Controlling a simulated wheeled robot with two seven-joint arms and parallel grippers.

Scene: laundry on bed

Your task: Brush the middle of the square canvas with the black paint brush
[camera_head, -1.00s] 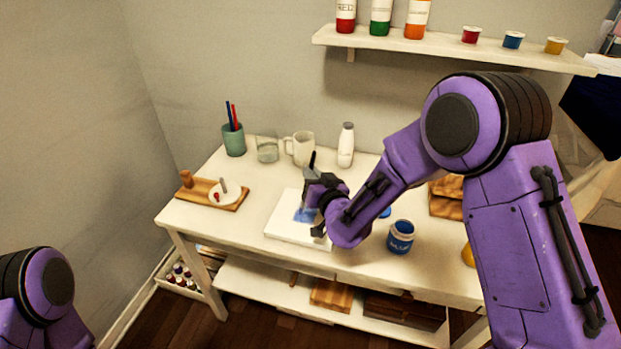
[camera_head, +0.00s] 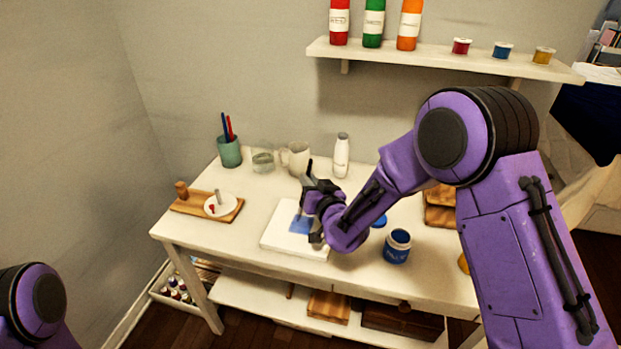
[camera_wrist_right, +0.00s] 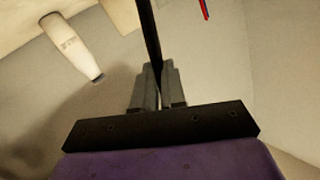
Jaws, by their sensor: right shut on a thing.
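The white square canvas (camera_head: 283,243) lies flat near the front of the white table. A blue paint patch (camera_head: 300,224) shows near its middle. My right gripper (camera_head: 309,205) is over the canvas, shut on the black paint brush (camera_head: 309,168), whose handle points up. In the right wrist view the dark handle (camera_wrist_right: 149,35) stands between the closed fingers (camera_wrist_right: 157,92). The brush's bristles are hidden, so I cannot tell whether they touch the canvas. My left gripper is out of view; only part of the left arm shows at the lower left.
An open blue paint jar (camera_head: 397,246) stands right of the canvas, with a blue lid (camera_head: 379,221) behind it. A mug (camera_head: 297,158), a glass (camera_head: 262,160), a white bottle (camera_head: 341,156) and a green cup (camera_head: 229,152) stand at the back. A wooden board (camera_head: 190,203) lies left.

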